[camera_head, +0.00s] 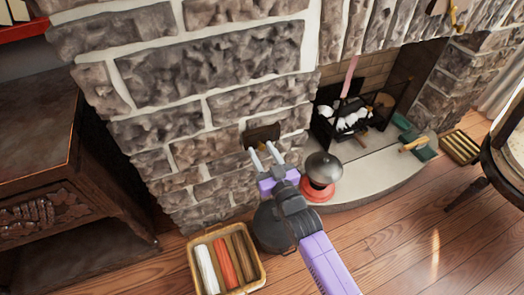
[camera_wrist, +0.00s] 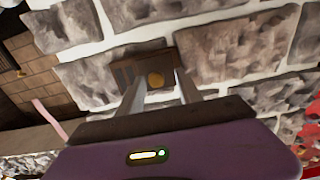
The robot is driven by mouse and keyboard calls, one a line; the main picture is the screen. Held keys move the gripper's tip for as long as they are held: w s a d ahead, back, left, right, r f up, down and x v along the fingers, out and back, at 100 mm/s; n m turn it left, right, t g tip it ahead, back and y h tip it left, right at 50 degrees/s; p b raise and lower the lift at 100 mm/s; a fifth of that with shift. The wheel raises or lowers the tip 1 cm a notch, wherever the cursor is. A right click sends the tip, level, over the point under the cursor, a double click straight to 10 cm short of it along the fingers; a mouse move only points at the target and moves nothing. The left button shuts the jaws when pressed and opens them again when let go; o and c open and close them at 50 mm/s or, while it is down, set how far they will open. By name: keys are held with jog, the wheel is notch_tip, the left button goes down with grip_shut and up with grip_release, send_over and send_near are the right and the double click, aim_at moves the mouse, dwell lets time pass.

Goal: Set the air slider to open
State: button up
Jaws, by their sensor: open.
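The air slider (camera_head: 263,132) is a small dark brown plate on the stone wall, left of the fireplace opening. In the wrist view the slider plate (camera_wrist: 128,70) has darker slot-like marks on its left part. A round brass knob (camera_wrist: 156,80) sits at its lower middle. My gripper (camera_head: 262,149) is open, with its two fingers pointing at the plate from just in front. In the wrist view the gripper (camera_wrist: 159,76) has one finger on each side of the knob. I cannot tell whether the fingers touch the plate. The fingers hide part of its lower edge.
A grey pot on a red base (camera_head: 321,176) stands close to the right of my gripper. A tray with coloured bars (camera_head: 262,268) lies on the floor below. A dark wooden cabinet (camera_head: 60,150) stands at left. The fireplace grate (camera_head: 345,118) is at right.

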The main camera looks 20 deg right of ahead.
jog(key=s+p, duration=0.2)
jog(key=s, duration=0.5)
jog(key=shift+s, duration=0.15)
jog(key=s+r+g, duration=0.1)
jog(key=s+r, duration=0.3)
jog(key=s, duration=0.8)
jog(key=s+r+g, duration=0.1)
jog(key=s+r, duration=0.3)
jog(key=s, duration=0.8)
jog(key=s+r+g, duration=0.1)
jog(key=s+r, duration=0.3)
jog(key=s, duration=0.8)
notch_tip(320, 180, up, 24)
jog(key=p, duration=2.3)
jog(key=shift+w+p, duration=0.15)
jog(key=shift+p, duration=0.2)
